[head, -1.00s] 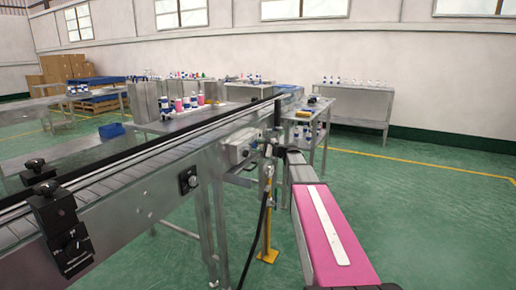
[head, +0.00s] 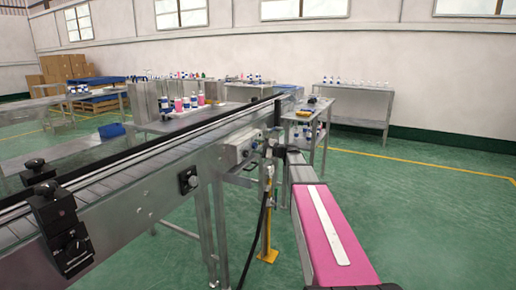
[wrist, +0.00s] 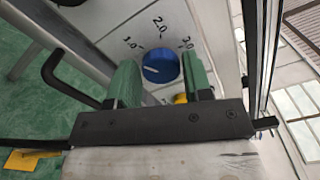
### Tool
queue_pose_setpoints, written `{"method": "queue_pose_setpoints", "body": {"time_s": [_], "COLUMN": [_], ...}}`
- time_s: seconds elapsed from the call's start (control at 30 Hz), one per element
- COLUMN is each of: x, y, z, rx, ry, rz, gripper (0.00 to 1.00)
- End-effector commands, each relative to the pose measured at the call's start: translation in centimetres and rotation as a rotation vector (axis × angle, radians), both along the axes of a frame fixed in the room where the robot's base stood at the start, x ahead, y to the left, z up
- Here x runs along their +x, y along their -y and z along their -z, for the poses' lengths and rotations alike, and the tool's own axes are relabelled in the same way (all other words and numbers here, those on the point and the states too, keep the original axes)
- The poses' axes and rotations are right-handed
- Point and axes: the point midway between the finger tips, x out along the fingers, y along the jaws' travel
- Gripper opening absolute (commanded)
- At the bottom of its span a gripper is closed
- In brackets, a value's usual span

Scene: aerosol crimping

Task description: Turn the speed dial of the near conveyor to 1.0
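The speed dial (wrist: 160,67) is a round blue knob with a white pointer line, on a pale panel marked 1.0, 2.0 and 3.0. Its pointer aims left, a little below the direction of the 1.0 mark. My gripper (wrist: 163,72) has its two green fingers apart, one at each side of the dial in the wrist view. I cannot tell whether they touch it. In the head view, the near conveyor (head: 150,190) runs from lower left to the back, and my gripper (head: 268,148) is beside the control box (head: 238,150) on its side. The dial face is hidden there.
A black bent handle or tube (wrist: 62,75) lies left of the dial in the wrist view. A yellow post (head: 267,225) and a black cable stand under the conveyor near my arm. A table (head: 310,115) with small items is behind. Green floor to the right is free.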

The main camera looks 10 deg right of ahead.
Motion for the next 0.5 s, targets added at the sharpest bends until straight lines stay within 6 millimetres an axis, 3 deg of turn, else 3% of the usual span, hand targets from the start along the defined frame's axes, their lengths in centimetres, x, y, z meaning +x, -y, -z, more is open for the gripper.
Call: {"method": "queue_pose_setpoints", "body": {"time_s": [0.33, 0.5], "x": [0.0, -1.0], "y": [0.1, 1.3], "z": [-0.1, -0.1], "rx": [0.003, 0.002], "ry": [-0.001, -0.001], "rz": [0.001, 0.002], "gripper": [0.63, 0.63]}}
